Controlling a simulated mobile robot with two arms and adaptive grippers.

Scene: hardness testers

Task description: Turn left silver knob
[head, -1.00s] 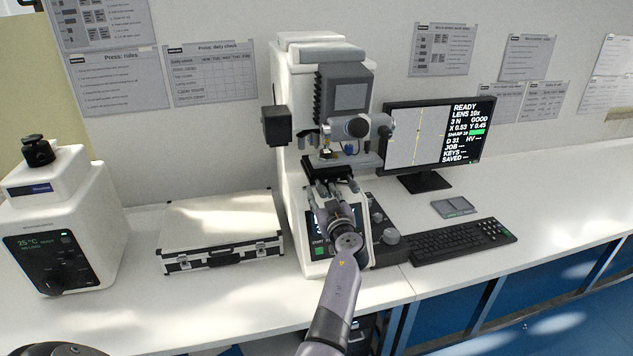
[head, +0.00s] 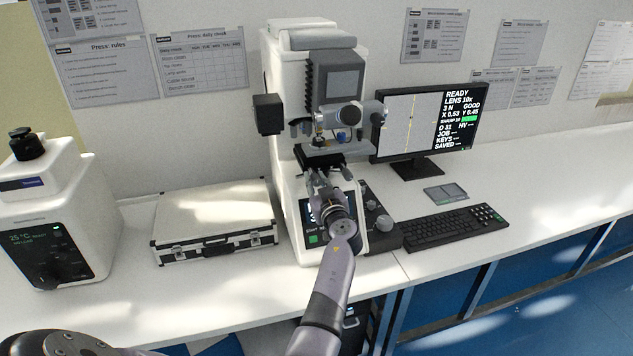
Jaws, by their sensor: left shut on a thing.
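The white hardness tester (head: 283,130) stands at the middle of the bench. Its dark stage (head: 335,157) sits below the grey head with the objectives. My left gripper (head: 323,182) reaches up from the front to just under the front of this stage. It is shut on the left silver knob, which is mostly hidden by the fingers. My right gripper is not in view.
A silver case (head: 215,222) lies left of the tester, and a white machine with a black top knob (head: 75,205) stands further left. The control box with a grey round knob (head: 384,223), the keyboard (head: 450,226) and the monitor (head: 428,125) are to the right.

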